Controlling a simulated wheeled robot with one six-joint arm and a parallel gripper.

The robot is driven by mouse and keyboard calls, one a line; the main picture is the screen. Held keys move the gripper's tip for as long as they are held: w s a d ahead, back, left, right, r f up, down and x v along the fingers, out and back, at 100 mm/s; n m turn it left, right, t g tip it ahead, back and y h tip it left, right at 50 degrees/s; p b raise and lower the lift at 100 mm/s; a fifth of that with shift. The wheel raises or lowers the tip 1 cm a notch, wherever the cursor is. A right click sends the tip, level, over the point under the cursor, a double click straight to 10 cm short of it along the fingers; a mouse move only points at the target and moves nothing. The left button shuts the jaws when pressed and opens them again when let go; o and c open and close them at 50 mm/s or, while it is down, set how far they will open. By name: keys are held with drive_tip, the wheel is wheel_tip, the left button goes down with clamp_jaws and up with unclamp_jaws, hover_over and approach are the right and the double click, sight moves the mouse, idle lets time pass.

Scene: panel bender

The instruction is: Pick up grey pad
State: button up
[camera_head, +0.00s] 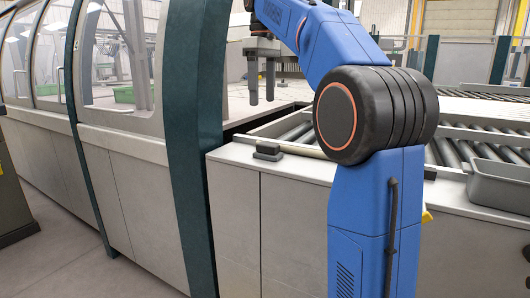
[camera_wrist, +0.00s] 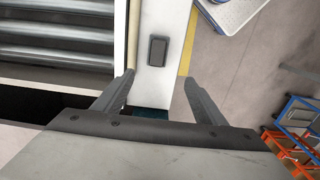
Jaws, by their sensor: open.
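The grey pad (camera_head: 267,151) is a small dark block lying on the pale ledge at the front corner of the machine. It also shows in the wrist view (camera_wrist: 158,51), upright in the picture, beyond the fingertips and roughly centred between them. My gripper (camera_head: 262,102) hangs with its fingers pointing down, above the pad and apart from it. In the wrist view my gripper (camera_wrist: 159,80) has its two fingers spread with nothing between them. The pad is fully visible in both views.
A roller conveyor (camera_head: 480,150) runs behind the ledge, and its rollers show in the wrist view (camera_wrist: 65,40). A grey bin (camera_head: 498,188) stands at the right. A dark green post (camera_head: 195,130) rises left of the ledge.

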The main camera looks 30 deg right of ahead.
approach(268, 144)
drive_tip(key=f, duration=0.3)
drive_tip(key=w+a+f, duration=0.1)
drive_tip(key=f, duration=0.1)
drive_tip(key=shift+f, duration=0.15)
drive_tip(key=f, duration=0.2)
drive_tip(key=d+f, duration=0.1)
drive_tip(key=f, duration=0.1)
drive_tip(key=shift+s+d+f, duration=0.1)
drive_tip(key=shift+s, duration=0.25)
drive_tip(key=shift+f, duration=0.55)
drive_tip(key=c, duration=1.2)
wheel_tip(268, 144, up, 10)
drive_tip(key=shift+f, duration=0.15)
drive_tip(key=shift+r, duration=0.2)
